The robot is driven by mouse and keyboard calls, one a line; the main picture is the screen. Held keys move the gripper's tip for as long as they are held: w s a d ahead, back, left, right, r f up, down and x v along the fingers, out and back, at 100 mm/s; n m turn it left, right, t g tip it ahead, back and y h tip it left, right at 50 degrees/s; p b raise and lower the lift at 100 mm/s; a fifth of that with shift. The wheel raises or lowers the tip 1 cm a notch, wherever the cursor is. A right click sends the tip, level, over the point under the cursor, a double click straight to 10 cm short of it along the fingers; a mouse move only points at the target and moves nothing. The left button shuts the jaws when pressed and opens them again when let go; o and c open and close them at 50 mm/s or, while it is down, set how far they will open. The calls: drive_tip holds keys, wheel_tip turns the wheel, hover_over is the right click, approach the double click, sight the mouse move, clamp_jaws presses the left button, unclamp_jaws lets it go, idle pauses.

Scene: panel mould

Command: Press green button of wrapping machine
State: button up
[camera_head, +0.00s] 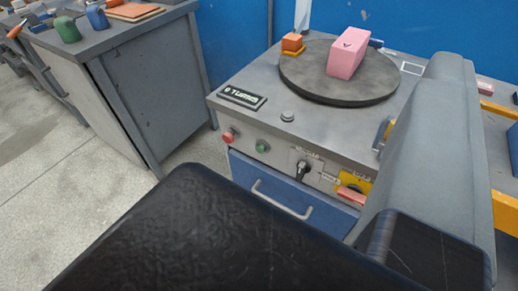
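The wrapping machine (300,125) is a grey cabinet with a dark round turntable (310,78) on top. A small green button (262,146) sits on its front panel, to the right of a red button (228,136). A pink block (347,55) marked "A" lies on the turntable. Dark parts of my own body fill the bottom and a grey part rises at the right, covering the machine's right front. I cannot make out any gripper fingertips, so my gripper's place relative to the green button does not show. The green button is in clear view.
A black knob (302,170) and a yellow-backed red switch (352,193) are right of the green button. A blue drawer (270,188) with a metal handle is below. A grey workbench (150,80) stands at left, with open floor (60,190) before it.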

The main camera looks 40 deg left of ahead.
drive_tip(key=shift+c, duration=0.4)
clamp_jaws()
idle(1.3)
